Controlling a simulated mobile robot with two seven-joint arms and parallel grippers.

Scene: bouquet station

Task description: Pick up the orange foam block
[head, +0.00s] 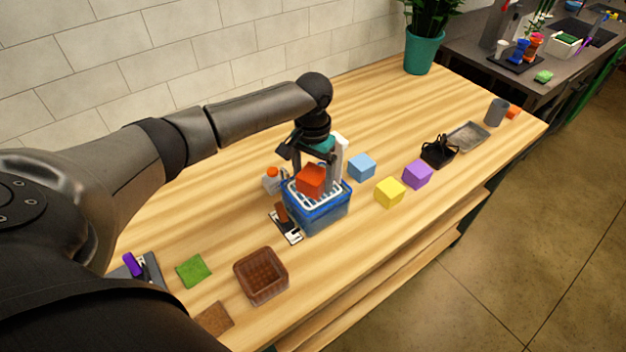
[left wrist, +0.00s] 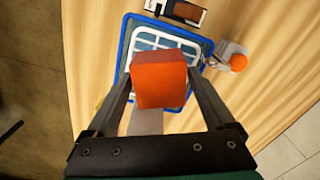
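The orange foam block (head: 311,180) is between the fingers of my left gripper (head: 314,172), over the white grid top of a blue bucket (head: 318,212). In the left wrist view the block (left wrist: 160,82) fills the space between the fingertips of the left gripper (left wrist: 160,78), which look closed against its two sides. The bucket's blue rim (left wrist: 122,55) shows behind it. I cannot tell whether the block's underside touches the grid. My right gripper is not in view.
A blue block (head: 361,167), yellow block (head: 389,192) and purple block (head: 417,174) stand right of the bucket. A small orange-capped bottle (head: 271,182) is close on its left. A brown basket (head: 261,276) and green square (head: 193,271) lie nearer. A grey cup (head: 496,111) stands far right.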

